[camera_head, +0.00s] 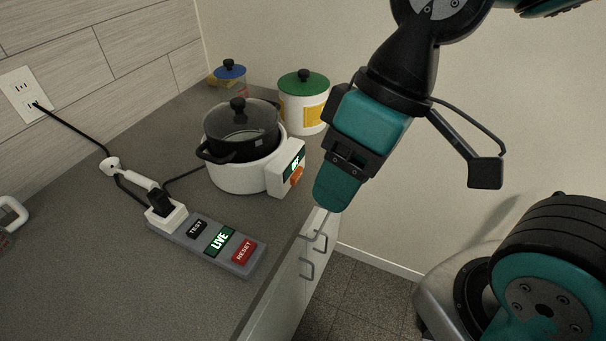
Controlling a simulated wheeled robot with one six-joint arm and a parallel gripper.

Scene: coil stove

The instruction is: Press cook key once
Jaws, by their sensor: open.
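A white cooker (235,176) stands on the grey counter, with a black pot (240,148) under a glass lid set in it. Its control panel (285,165) faces right and has a lit green display (295,163). An orange key (297,176) sits below the display; any lettering on it is too small to read. My gripper (330,205) is open, points downward and appears right of the panel, apart from it. It is seen mostly from the side, so the gap between its fingers is hidden.
A power strip (255,261) with TEST, a lit LIVE sign and RESET lies in front, a plug in its white socket. A green-lidded canister (302,113) and a blue-lidded jar (231,82) stand behind. The white cabinet front (290,290) has metal handles.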

